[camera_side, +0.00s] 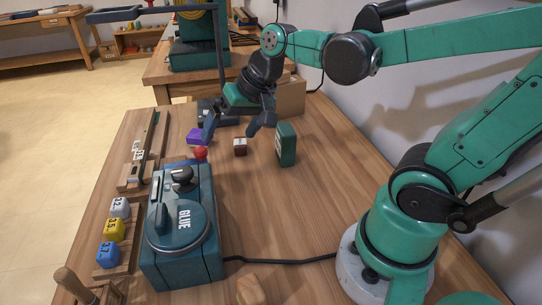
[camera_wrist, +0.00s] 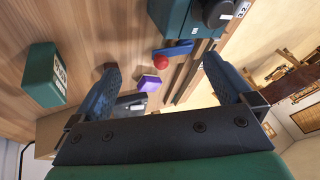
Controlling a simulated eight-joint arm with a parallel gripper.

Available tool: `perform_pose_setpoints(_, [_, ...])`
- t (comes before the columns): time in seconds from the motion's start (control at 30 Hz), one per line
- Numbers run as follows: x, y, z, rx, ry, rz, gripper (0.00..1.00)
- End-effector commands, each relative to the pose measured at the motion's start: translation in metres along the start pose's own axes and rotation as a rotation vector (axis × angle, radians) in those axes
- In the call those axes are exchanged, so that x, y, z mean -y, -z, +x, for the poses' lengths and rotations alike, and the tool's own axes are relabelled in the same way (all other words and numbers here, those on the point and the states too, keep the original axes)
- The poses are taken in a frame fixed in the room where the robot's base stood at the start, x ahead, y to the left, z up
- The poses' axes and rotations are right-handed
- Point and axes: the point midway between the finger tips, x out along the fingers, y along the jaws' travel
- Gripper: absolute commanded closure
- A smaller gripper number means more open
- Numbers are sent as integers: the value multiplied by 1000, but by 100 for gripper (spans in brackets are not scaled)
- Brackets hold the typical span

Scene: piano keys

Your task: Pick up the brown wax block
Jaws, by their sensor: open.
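The brown wax block (camera_side: 240,147) is a small dark brown cube with a pale label on top. It sits on the wooden bench in the side view, left of a green box. My gripper (camera_side: 231,136) hangs over the bench with its two fingers spread and nothing held between them. In the side view the fingertips appear above and close to the block, but the exact gap is unclear. In the wrist view my gripper (camera_wrist: 161,66) is also open.
The green box (camera_side: 286,144) stands right of the block. A purple block (camera_side: 198,136) and a red ball (camera_side: 200,153) lie to the left. The glue machine (camera_side: 181,228) stands in front, with numbered cubes (camera_side: 114,228) beside it. The bench right of the machine is mostly clear.

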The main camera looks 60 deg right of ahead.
Motion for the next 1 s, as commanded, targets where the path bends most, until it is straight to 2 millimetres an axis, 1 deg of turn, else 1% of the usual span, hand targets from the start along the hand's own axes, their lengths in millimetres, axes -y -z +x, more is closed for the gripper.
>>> perform_pose_setpoints(0.03, [-2,13,4,37,18,123,0])
perform_pose_setpoints(0.17, [-9,42,20,147,78,445,0])
perform_pose_setpoints(0.27, [-19,63,34,236,128,679,0])
perform_pose_setpoints(0.37, [-35,82,49,330,178,900,0])
perform_pose_setpoints(0.47, [-56,97,66,429,233,1107,0])
perform_pose_setpoints(0.5, [-66,101,72,470,254,1185,0])
perform_pose_setpoints(0.6, [-93,108,88,578,312,1368,0])
perform_pose_setpoints(0.73, [-126,107,104,710,375,1545,0])
perform_pose_setpoints(0.9, [-153,100,115,823,424,1668,0])
perform_pose_setpoints(1.0, [-162,95,119,865,441,1707,0])
